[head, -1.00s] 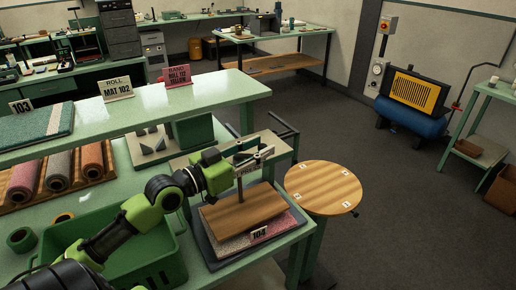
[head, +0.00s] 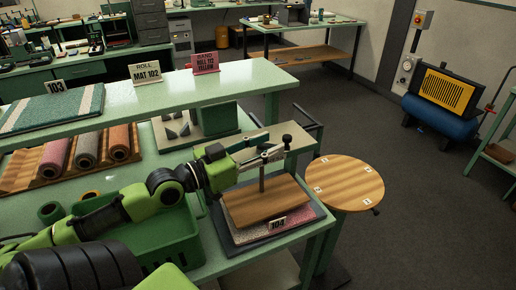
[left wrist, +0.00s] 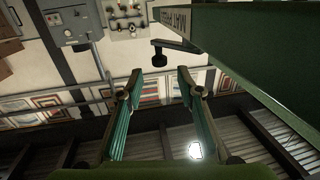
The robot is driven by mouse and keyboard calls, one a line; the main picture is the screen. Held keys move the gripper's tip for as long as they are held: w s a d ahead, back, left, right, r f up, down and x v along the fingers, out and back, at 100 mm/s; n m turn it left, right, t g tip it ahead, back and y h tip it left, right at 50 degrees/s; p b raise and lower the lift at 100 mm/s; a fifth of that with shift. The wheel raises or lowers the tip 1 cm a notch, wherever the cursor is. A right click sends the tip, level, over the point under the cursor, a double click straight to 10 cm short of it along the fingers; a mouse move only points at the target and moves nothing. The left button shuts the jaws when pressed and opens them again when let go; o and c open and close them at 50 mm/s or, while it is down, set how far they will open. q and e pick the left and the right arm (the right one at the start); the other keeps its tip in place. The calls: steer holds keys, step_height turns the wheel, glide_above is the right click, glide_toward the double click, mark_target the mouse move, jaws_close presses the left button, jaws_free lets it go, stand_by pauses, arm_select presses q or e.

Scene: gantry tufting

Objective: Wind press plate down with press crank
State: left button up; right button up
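The press plate (head: 262,201) is a flat wooden board lying over a pink mat on a dark base, beside the 104 tag (head: 278,224). A thin upright screw (head: 262,179) rises from the plate. The press crank's black knob (head: 287,140) stands at the tips of my left gripper (head: 276,143). In the left wrist view the gripper (left wrist: 159,78) is open, its teal-padded fingers well apart. The black knob (left wrist: 160,58) shows between and just past the fingertips, under a short dark arm. A green beam with a MAT PRESS label (left wrist: 176,18) is beside it. My right gripper is not in view.
A round wooden table (head: 344,184) stands right of the press. A green crate (head: 170,240) lies below my left arm. A raised green shelf (head: 225,88) with signs runs behind. Grey floor is clear at the right.

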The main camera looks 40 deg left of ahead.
arm_select(q)
steer(key=shift+v, duration=1.15)
steer(key=shift+c, duration=0.4)
